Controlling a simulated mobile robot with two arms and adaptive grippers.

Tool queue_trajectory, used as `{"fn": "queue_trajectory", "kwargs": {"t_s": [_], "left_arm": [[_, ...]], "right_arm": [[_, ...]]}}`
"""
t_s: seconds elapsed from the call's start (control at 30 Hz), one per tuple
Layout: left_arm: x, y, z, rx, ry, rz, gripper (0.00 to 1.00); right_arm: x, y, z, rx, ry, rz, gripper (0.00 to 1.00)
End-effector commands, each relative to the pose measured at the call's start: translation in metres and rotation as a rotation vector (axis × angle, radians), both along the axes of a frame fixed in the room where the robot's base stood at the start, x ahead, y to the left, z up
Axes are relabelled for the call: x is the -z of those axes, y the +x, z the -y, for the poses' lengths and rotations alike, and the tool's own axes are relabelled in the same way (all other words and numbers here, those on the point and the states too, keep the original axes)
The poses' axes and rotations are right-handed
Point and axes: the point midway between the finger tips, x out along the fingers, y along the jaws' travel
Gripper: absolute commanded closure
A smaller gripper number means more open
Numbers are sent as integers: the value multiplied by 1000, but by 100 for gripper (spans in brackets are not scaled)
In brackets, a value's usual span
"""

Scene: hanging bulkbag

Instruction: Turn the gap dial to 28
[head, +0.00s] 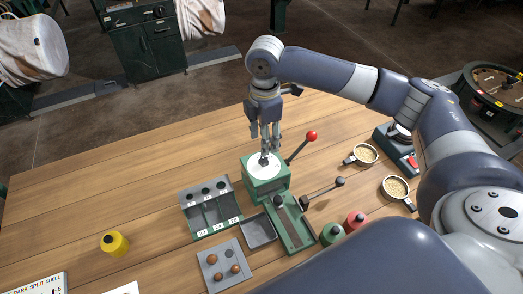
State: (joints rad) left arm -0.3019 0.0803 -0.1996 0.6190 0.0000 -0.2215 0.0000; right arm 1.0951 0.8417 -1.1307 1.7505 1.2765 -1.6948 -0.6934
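The gap dial is a white disc (262,172) on top of a green machine block (266,190) at the middle of the bench, with a small dark knob at its centre. The numbers on it are too small to read. My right gripper (269,150) points down over the dial, its fingertips at the knob and partly covering it. I cannot tell whether the fingers close on the knob or stand just around it. My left gripper is not in view.
A red-knobbed lever (312,136) rises beside the dial, and a black-knobbed lever (340,182) is to the right. A numbered bin rack (210,208), a grey tray (259,231), a sample plate (224,266) and cups of grain (396,187) surround it. The left bench is mostly clear.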

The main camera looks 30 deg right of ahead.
Motion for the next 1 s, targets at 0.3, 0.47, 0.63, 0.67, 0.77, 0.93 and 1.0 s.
{"fn": "queue_trajectory", "kwargs": {"t_s": [0.3,0.47,0.63,0.67,0.77,0.93,1.0], "left_arm": [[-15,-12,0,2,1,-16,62],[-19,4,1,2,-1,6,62],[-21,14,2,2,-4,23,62],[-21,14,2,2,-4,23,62],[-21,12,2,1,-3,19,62],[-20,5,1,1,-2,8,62],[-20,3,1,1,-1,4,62]], "right_arm": [[59,-1,0,1,-2,-3,54],[78,-1,0,0,-1,-2,54],[85,0,0,0,0,1,54],[85,0,0,-1,0,1,54],[86,0,0,0,0,1,54],[85,0,0,0,0,1,72],[85,0,0,0,0,1,88]]}}
